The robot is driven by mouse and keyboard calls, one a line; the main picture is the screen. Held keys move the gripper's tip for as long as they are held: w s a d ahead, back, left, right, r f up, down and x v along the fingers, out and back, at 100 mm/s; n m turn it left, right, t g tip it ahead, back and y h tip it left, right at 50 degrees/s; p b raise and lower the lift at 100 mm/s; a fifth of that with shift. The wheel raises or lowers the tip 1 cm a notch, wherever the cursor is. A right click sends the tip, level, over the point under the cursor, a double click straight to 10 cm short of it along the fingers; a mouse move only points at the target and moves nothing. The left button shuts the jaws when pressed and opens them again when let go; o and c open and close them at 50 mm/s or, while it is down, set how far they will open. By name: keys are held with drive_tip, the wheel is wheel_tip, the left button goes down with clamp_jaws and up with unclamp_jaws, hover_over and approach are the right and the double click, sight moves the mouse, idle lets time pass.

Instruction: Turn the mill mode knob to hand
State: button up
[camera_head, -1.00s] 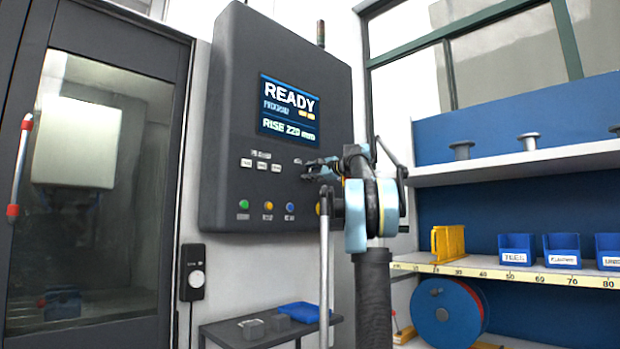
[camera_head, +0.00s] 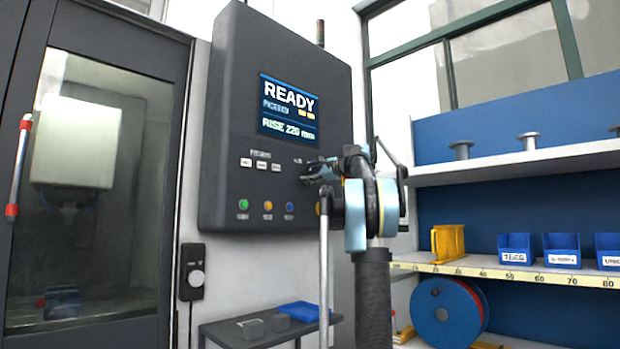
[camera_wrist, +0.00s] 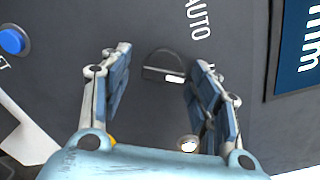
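The mode knob (camera_wrist: 164,68) is dark with a white pointer bar and sits on the dark control panel (camera_head: 225,130). In the wrist view it lies between the fingertips, with the label AUTO to its upper right. My gripper (camera_wrist: 160,59) is open, with one finger on each side of the knob and gaps visible between them. I cannot tell how far the fingertips are from the panel face. In the head view my gripper (camera_head: 318,172) is at the panel's lower right and hides the knob.
The panel screen (camera_head: 288,108) reads READY. A row of white buttons (camera_head: 261,165) and green, yellow and blue buttons (camera_head: 268,206) lie left of my gripper. A blue button (camera_wrist: 12,41) shows in the wrist view. Shelves with blue bins (camera_head: 517,249) stand right.

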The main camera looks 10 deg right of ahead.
drive_tip(key=shift+s+r, duration=0.1)
drive_tip(key=shift+s, duration=0.05)
drive_tip(key=v, duration=1.1)
drive_tip(key=shift+s+d, duration=0.25)
